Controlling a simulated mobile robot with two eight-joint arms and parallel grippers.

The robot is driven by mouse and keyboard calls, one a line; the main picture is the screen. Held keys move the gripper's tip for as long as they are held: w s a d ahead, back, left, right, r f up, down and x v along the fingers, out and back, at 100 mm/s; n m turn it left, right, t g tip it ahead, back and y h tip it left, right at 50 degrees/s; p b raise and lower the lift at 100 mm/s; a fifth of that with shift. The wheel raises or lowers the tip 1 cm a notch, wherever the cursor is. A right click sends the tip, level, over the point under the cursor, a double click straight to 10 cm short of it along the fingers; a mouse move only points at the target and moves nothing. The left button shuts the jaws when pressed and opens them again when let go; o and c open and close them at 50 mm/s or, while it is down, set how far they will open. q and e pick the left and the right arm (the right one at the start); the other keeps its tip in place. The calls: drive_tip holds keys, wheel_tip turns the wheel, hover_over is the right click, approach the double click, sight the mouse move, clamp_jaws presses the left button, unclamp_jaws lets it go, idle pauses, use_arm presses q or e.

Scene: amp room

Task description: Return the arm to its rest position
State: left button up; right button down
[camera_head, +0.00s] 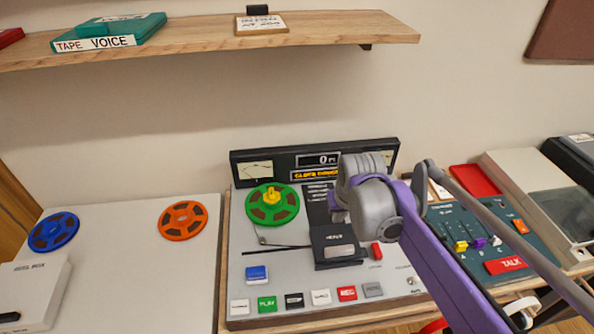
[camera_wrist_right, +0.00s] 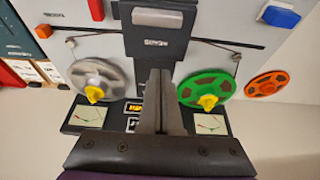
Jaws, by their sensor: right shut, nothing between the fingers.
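My right arm (camera_head: 440,255) comes in from the lower right of the head view, purple and grey. Its grey wrist covers the right part of the tape machine (camera_head: 290,265). My right gripper (camera_head: 341,205) is over the machine, in front of its meter panel. In the right wrist view the two dark fingers (camera_wrist_right: 160,78) are together with nothing between them. They appear over the machine's middle, between a silver reel (camera_wrist_right: 98,78) and a green reel (camera_wrist_right: 208,88). I cannot tell how far they are from the surface. My left gripper is out of view.
A shelf (camera_head: 210,40) with a teal tape box (camera_head: 125,30) runs above. A mixer panel (camera_head: 490,235) with a red TALK button stands right. A pale surface (camera_head: 140,255) with a blue reel (camera_head: 54,232) and an orange reel (camera_head: 183,220) lies left.

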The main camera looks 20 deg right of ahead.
drive_tip(key=s+a+f+n+p, duration=0.1)
drive_tip(key=s+a+f, duration=0.2)
drive_tip(key=s+a, duration=0.2)
drive_tip(key=s+a+f+n+t+p, duration=0.1)
drive_tip(key=s+a+f, duration=0.2)
drive_tip(key=s, duration=0.8)
drive_tip(key=shift+s+a+n+t+y+p, duration=0.15)
drive_tip(key=shift+a+n+t+y+p, duration=0.2)
drive_tip(key=shift+a, duration=0.95)
drive_tip(key=shift+d, duration=0.1)
